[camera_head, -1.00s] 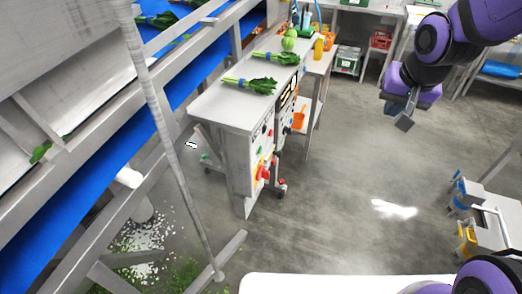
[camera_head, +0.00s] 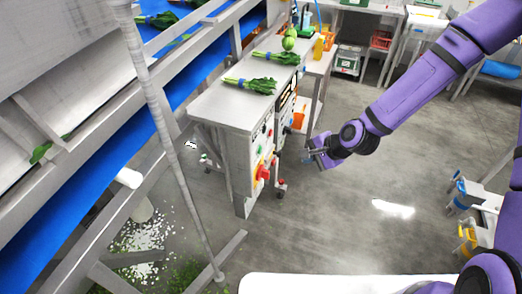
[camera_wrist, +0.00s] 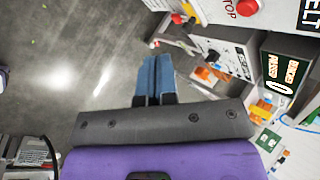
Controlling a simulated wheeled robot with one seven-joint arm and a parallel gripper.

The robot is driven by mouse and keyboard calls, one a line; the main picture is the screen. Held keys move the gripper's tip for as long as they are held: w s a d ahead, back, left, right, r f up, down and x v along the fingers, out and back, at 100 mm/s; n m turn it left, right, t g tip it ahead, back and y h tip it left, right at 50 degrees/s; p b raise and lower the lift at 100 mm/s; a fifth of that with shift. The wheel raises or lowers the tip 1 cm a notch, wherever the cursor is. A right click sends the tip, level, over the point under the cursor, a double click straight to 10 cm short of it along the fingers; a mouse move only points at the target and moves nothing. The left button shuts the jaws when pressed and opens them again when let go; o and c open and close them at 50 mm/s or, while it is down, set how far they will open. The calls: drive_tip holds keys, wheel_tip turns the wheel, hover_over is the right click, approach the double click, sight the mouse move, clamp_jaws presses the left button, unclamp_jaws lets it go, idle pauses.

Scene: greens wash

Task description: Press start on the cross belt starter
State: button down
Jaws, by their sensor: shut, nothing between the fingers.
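The starter panels are on the side of a steel table. The near control box (camera_head: 262,150) carries green and red buttons and a red handle on yellow (camera_head: 263,172). A second box (camera_head: 286,112) stands behind it. In the wrist view a white panel (camera_wrist: 274,22) at the upper right shows a red button (camera_wrist: 248,7), the word STOP and part of a label ending in "ELT"; a start button is not clear there. My gripper (camera_head: 312,152) is shut and empty, right of the boxes and apart from them. Its blue fingers (camera_wrist: 155,80) point toward open floor in the wrist view.
Leafy bunches (camera_head: 250,84) lie on the steel table top (camera_head: 225,105). A lower panel with a black knob (camera_wrist: 212,55) and a dark sign (camera_wrist: 287,72) sit right of my fingers. A blue conveyor (camera_head: 100,155) runs along the left.

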sight(260, 150)
drive_tip(key=shift+w+a+f+m+t+y, duration=0.1)
drive_tip(key=shift+a+f+m+t+y, duration=0.25)
drive_tip(key=shift+a+f+m, duration=0.6)
drive_tip(key=shift+a+r, duration=0.15)
drive_tip(key=shift+a, duration=0.05)
drive_tip(key=w+a, duration=0.3)
drive_tip(key=a, duration=0.5)
drive_tip(key=shift+a, duration=0.2)
idle(1.7)
drive_tip(key=shift+w+a, duration=0.1)
drive_tip(key=shift+a, duration=0.15)
